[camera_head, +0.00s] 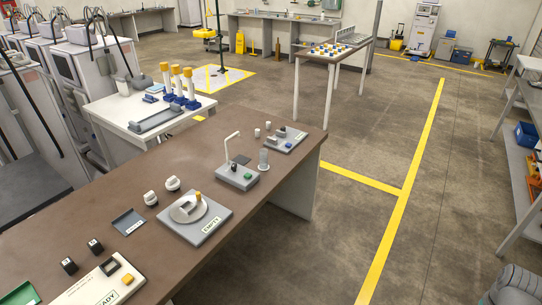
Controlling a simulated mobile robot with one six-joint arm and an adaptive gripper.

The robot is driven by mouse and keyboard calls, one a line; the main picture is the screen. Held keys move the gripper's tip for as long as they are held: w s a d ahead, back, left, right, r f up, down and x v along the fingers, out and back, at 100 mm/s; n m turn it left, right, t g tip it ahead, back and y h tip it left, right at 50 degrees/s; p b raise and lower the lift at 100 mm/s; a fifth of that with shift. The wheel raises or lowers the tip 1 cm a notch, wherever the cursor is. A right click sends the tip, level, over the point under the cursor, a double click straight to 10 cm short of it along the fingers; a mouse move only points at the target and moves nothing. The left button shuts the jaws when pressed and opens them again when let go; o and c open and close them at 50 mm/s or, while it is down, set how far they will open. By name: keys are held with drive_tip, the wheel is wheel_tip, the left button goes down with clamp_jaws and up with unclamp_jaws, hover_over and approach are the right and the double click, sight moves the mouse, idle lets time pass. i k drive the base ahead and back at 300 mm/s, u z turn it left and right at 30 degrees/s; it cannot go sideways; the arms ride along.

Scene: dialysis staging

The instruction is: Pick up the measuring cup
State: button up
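No object is clearly marked as the measuring cup. A grey rounded part at the bottom right corner is probably a piece of my arm.
The brown bench (140,185) also carries a round-plate device (190,209), a grey tray (129,222), white knobs and black blocks. Machines (85,75) crowd the left. The floor (350,240) right of the bench is clear, with shelves (520,140) at far right.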

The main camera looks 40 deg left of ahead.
sight(263, 166)
drive_tip(key=u, duration=0.25)
drive_tip(key=i, duration=0.6)
drive_tip(key=u, duration=0.85)
drive_tip(key=i, duration=0.45)
drive_tip(key=u, duration=0.3)
drive_tip(key=k, duration=0.9)
drive_tip(key=u, duration=0.15)
drive_tip(key=i, duration=0.85)
